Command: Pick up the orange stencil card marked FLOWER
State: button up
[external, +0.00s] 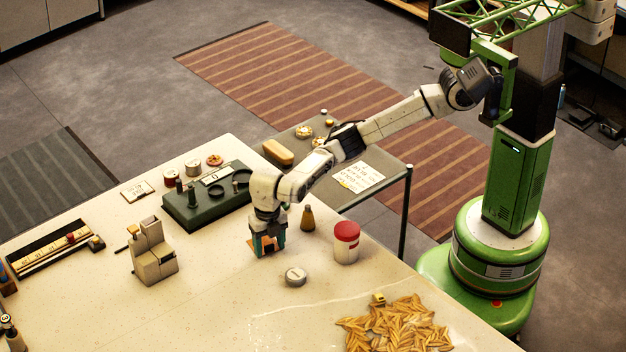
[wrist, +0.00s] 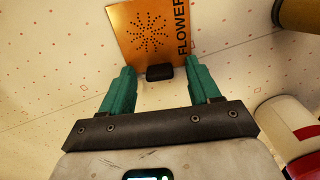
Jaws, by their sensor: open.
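The orange stencil card (wrist: 150,32) marked FLOWER shows at the top of the wrist view, with a dotted flower pattern and black lettering along its right side. A small black block (wrist: 160,73) sits at its near edge. My gripper (wrist: 160,80) is open, its two teal fingers on either side of the black block, with nothing visibly held. In the external view my gripper (external: 268,243) points down at the table, close to the surface. A bit of orange shows between the fingers there, but most of the card is hidden.
A red-lidded white canister (external: 346,243) and a dark yellow cone-shaped bottle (external: 308,219) stand right of my gripper. A round tin (external: 295,276) lies in front. A beige stepped block (external: 152,254) and a dark green tray (external: 210,205) are to the left. Pasta-like pieces (external: 398,325) are heaped at the front.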

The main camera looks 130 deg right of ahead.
jog(key=shift+c, duration=0.4)
jog(key=c, duration=1)
jog(key=shift+c, duration=0.2)
jog(key=shift+r, duration=0.1)
